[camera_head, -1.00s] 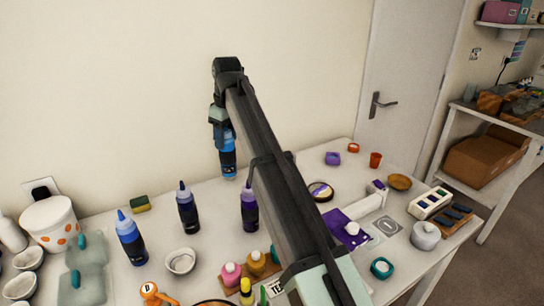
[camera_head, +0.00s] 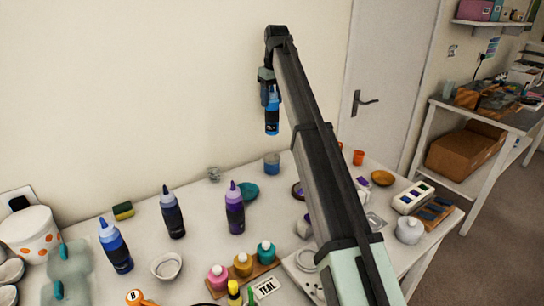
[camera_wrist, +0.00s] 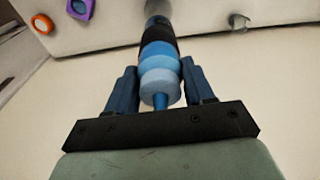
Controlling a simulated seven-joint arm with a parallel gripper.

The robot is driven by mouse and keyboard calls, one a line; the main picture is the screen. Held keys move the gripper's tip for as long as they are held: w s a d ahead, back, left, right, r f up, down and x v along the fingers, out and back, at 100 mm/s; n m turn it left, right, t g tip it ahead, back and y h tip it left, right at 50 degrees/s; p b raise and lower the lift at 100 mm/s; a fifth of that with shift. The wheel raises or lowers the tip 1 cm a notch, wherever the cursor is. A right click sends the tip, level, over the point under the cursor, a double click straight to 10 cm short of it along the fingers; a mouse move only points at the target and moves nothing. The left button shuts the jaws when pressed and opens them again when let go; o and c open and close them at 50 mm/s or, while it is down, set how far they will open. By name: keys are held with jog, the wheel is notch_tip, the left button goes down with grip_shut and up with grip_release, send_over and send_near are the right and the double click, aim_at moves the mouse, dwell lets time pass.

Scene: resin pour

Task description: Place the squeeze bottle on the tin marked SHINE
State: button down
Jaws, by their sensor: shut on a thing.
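The squeeze bottle (camera_head: 272,116) is blue with a dark band and hangs upright below my gripper (camera_head: 269,92), high above the back of the table. In the wrist view my gripper (camera_wrist: 160,98) is shut around the bottle's light-blue upper part (camera_wrist: 159,62), with its nozzle towards the camera. I cannot read SHINE on anything. A dark-rimmed round tin (camera_head: 297,190) is partly hidden behind my arm; I cannot tell whether it is the marked one.
A blue jar (camera_head: 272,163) and a teal disc (camera_head: 248,192) stand below the held bottle. Purple (camera_head: 235,208), dark (camera_head: 172,212) and blue (camera_head: 115,246) bottles stand to the left. Paint pots and a TEAL card (camera_head: 266,288) are in front. My arm hides part of the table's right side.

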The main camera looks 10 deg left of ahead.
aim_at(272, 124)
jog(key=shift+f, duration=5.15)
jog(key=shift+c, duration=2.1)
grip_release()
jog(key=r, duration=0.8)
jog(key=s+d+r, duration=0.1)
jog(key=r, duration=0.3)
jog(key=shift+r, duration=0.1)
